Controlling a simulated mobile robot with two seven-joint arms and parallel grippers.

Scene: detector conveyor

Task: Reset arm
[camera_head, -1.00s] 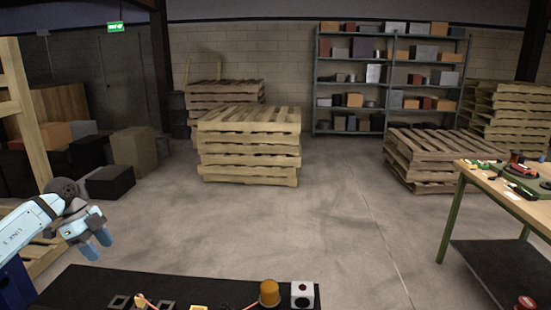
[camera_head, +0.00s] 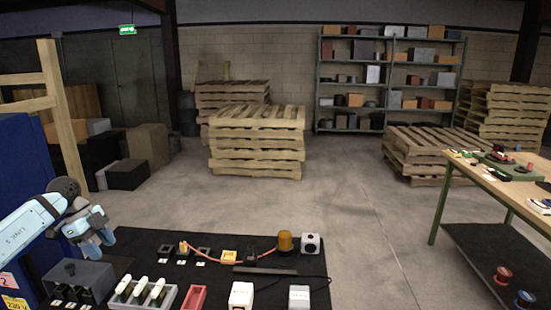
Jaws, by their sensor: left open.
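My left gripper (camera_head: 97,244) is at the lower left in the head view. Its fingers point down and a little right, apart and with nothing visible between them. It is above the left part of a black work surface (camera_head: 213,270), near a grey box (camera_head: 78,274). My left arm comes in from the left edge. My right gripper is not in view.
The surface holds a grey tray (camera_head: 168,291) with white-topped pieces, a red tray (camera_head: 194,298), an orange dome (camera_head: 285,241), a white box with a dark button (camera_head: 310,243) and white boxes at the front. A wooden table (camera_head: 518,197) stands right. Open floor (camera_head: 350,215) lies between.

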